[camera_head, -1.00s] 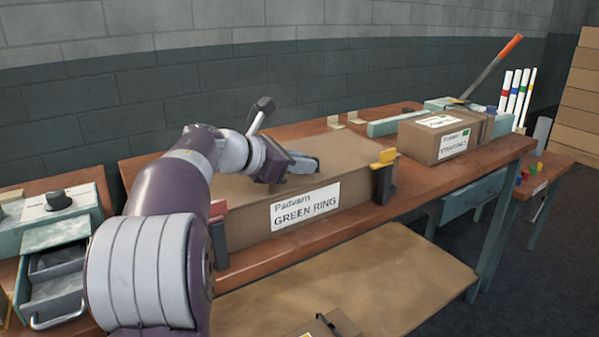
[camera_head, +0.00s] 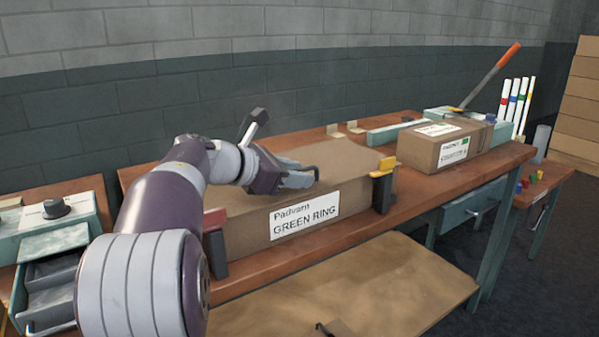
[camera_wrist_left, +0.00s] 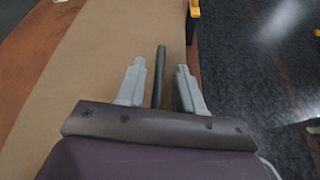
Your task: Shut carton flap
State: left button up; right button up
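The carton (camera_head: 250,236), labelled "Padvarn GREEN RING", lies lengthwise on the workbench. Its brown top (camera_head: 226,196) looks flat and covered; I cannot tell whether the flap is fully down. My right gripper is not in view.
A yellow-topped dark clamp (camera_head: 383,186) and a red-topped one (camera_head: 215,243) stand at the carton's front. A smaller carton (camera_head: 445,146) is on the bench's right. A teal drawer unit (camera_head: 55,265) is at left. A brick wall (camera_head: 300,95) stands behind.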

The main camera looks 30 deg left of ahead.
pick_arm(q)
jog(key=p+v, duration=0.1)
jog(key=v, duration=1)
jog(key=shift+s+r+p, duration=0.2)
jog(key=shift+p, duration=0.1)
